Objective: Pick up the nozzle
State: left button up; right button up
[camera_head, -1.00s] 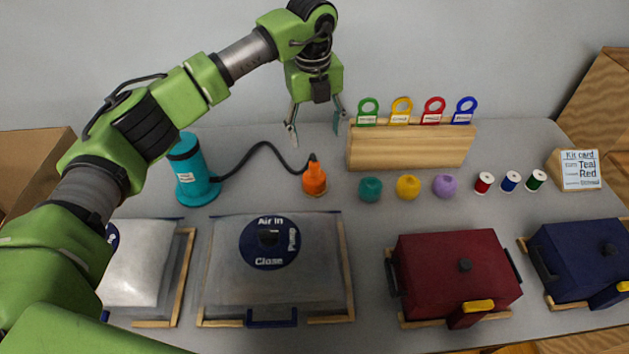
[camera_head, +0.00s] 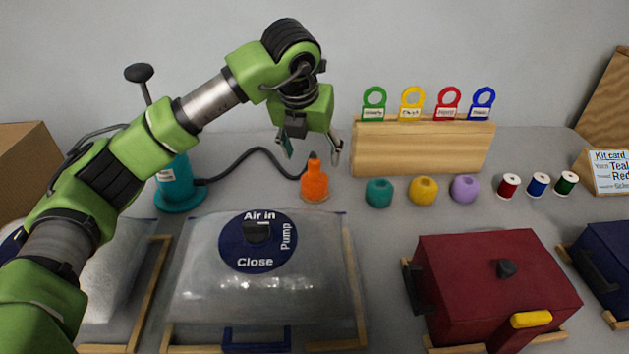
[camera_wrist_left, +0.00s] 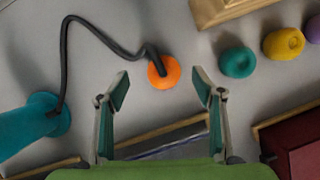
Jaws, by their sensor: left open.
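The orange nozzle (camera_head: 314,182) stands upright on the table, joined by a black hose (camera_head: 243,158) to the teal pump (camera_head: 178,184). My right gripper is not in view.
Teal (camera_head: 379,192), yellow (camera_head: 424,190) and purple (camera_head: 465,188) yarn balls stand right of the nozzle. A wooden block (camera_head: 420,150) with coloured tags is behind them. A clear bag (camera_head: 260,300) with a blue valve disc lies in front; a red box (camera_head: 490,280) is at right.

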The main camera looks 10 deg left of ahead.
aim_at(313, 159)
pick_arm(q)
jog(key=x, duration=0.3)
jog(key=shift+f, duration=0.25)
jog(key=x, duration=0.4)
jog(key=shift+s+d+f, duration=0.15)
jog(key=shift+d+f, duration=0.1)
jog(key=shift+d, duration=0.05)
jog(key=shift+f+b, duration=0.3)
jog(key=c, duration=1)
jog(key=shift+c, duration=0.9)
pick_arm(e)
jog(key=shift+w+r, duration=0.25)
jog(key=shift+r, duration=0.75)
